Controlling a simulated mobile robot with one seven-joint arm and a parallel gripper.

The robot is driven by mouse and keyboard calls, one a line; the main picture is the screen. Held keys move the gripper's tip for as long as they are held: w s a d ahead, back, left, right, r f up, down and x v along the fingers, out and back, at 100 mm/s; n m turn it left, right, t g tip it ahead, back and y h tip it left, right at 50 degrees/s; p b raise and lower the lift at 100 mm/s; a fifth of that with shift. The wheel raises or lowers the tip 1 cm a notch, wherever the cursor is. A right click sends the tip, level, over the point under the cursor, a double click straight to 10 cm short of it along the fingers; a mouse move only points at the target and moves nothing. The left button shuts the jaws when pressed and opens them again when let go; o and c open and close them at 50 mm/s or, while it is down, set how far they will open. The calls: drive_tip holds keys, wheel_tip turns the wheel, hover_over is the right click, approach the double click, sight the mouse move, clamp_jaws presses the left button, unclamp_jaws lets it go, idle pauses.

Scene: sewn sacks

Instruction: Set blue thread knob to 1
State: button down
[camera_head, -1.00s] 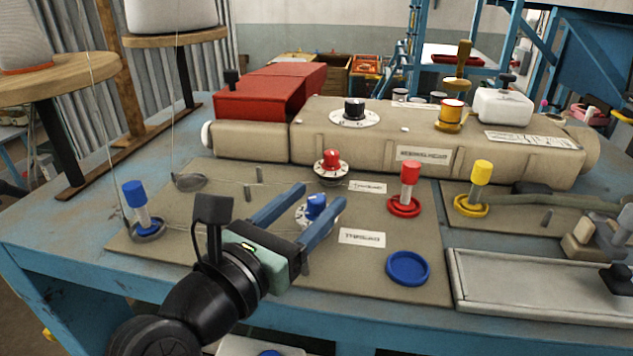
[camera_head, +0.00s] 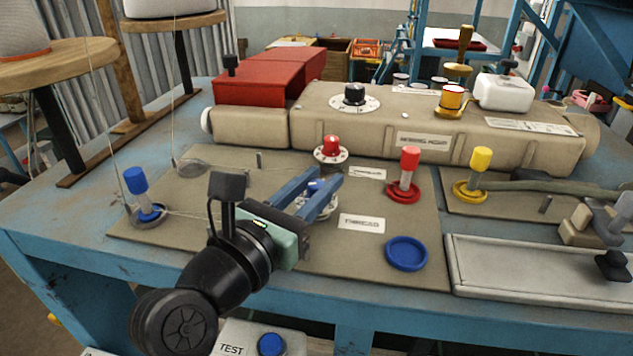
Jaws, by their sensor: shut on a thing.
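The blue thread knob (camera_head: 314,187) sits on a white numbered dial (camera_head: 331,207) on the tan panel, behind a label reading "THREAD" (camera_head: 362,222). My gripper (camera_head: 323,182) reaches in from the front left. Its two blue fingers are shut on the blue knob, one on each side. The fingers hide most of the knob and much of the dial, so I cannot read which number it points to.
A red knob (camera_head: 331,146) on its own dial stands just behind. A blue-topped post (camera_head: 136,180) stands at left, red (camera_head: 410,159) and yellow (camera_head: 481,160) ones at right. An empty blue ring (camera_head: 406,253) lies front right. Thin thread runs across the panel's left.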

drive_tip(key=m+g+h+b, duration=0.3)
drive_tip(key=shift+w+a+f+h, duration=0.1)
drive_tip(key=shift+f+h, duration=0.1)
drive_tip(key=shift+h, duration=0.1)
drive_tip(key=shift+r+m+g+h+b, duration=0.15)
drive_tip(key=shift+m+g+h+b, duration=0.75)
drive_tip(key=shift+g, duration=0.2)
drive_tip(key=c, duration=0.6)
unclamp_jaws()
drive_tip(key=shift+c, duration=0.2)
